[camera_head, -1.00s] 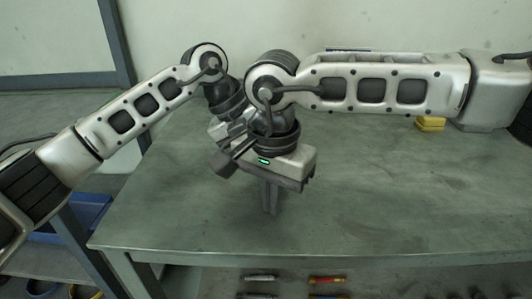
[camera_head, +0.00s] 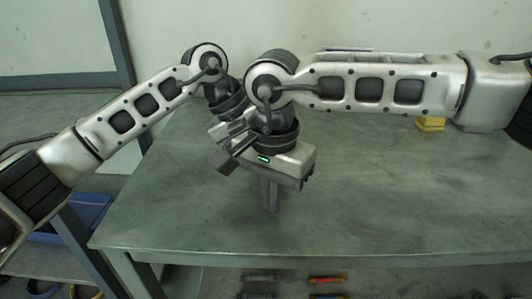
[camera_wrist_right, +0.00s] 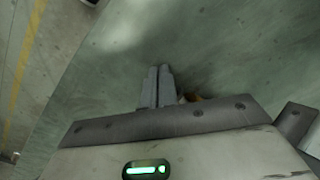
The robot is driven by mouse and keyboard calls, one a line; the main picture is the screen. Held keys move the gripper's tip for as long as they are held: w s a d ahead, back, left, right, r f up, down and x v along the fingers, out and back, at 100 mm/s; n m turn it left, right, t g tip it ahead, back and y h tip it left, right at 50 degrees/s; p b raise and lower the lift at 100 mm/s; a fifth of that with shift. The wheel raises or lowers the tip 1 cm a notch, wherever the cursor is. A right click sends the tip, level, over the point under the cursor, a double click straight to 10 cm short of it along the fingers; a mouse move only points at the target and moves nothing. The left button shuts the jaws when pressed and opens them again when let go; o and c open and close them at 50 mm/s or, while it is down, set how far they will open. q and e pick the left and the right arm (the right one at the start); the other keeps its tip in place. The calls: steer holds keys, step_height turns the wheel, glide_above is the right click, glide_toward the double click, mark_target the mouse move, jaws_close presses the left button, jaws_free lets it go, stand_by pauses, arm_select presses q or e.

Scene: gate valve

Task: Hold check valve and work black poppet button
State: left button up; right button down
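My right gripper (camera_head: 270,206) points down over the table, in front of my left gripper. In the right wrist view its two fingers (camera_wrist_right: 158,70) stand side by side, pressed together, with nothing visible between their tips. The check valve and black button cannot be made out in the head view.
The green table (camera_head: 400,215) is mostly clear at the front and right. A yellow block (camera_head: 431,124) lies at the back right, below my right arm. A blue bin (camera_head: 75,220) stands lower left. Tools with coloured handles (camera_head: 327,281) lie below the table's front edge.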

mark_target(272, 225)
steer(key=shift+s+f, duration=0.2)
steer(key=shift+s, duration=1.35)
steer(key=shift+r, duration=0.1)
steer(key=shift+w+r, duration=0.15)
steer(key=shift+r, duration=3.4)
